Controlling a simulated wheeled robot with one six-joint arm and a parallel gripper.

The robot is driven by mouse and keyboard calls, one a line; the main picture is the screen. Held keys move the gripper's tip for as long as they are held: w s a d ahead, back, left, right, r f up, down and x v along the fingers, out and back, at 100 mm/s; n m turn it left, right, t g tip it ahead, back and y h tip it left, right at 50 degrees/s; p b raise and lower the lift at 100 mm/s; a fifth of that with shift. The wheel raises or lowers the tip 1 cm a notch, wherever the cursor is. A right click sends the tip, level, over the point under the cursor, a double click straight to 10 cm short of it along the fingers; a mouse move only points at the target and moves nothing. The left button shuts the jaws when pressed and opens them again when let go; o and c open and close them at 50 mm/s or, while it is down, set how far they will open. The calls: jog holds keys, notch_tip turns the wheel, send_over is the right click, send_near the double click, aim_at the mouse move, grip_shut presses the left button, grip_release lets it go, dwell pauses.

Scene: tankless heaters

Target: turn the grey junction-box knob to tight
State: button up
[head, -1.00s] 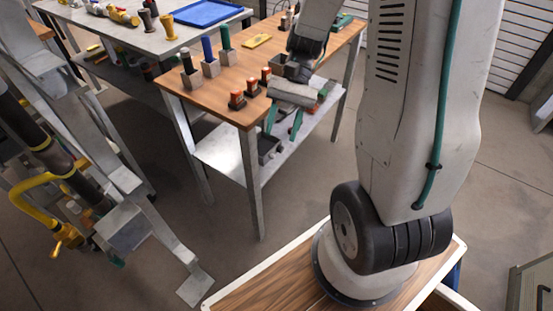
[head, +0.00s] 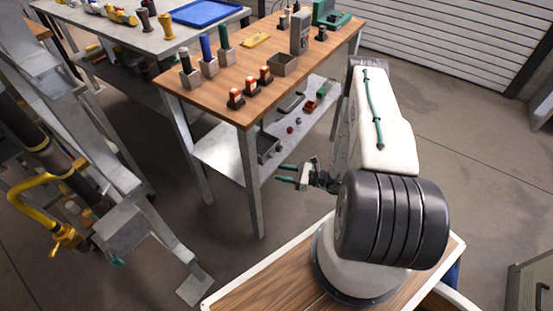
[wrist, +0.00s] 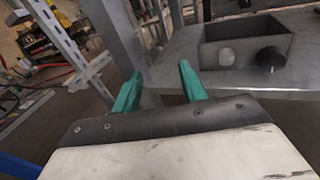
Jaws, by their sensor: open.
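An open grey box (wrist: 290,24) sits on the lower shelf of the wooden-topped table, at the right of the wrist view. A dark round knob (wrist: 270,60) with a small light mark is on its front, beside a paler round spot (wrist: 226,57). The box also shows in the head view (head: 267,146), partly behind the table leg; its knob is not clear there. My gripper (head: 281,173) is open and empty, with green fingers, in front of the shelf. In the wrist view, my gripper (wrist: 161,70) is left of the box and apart from it.
The shelf (head: 222,155) also holds several small parts. A metal table leg (head: 251,185) stands close to my fingers. Several knobs and blocks stand on the wooden tabletop (head: 240,65). A metal frame with a yellow pipe (head: 35,190) is at left. Open floor lies at right.

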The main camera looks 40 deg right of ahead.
aim_at(273, 157)
jog(key=w+d+f+m+t+h, duration=0.3)
jog(key=d+f+t+h, duration=0.1)
jog(key=d+h, duration=0.15)
jog(key=x, duration=0.7)
jog(key=shift+w+d, duration=0.3)
jog(key=shift+w, duration=0.05)
grip_shut()
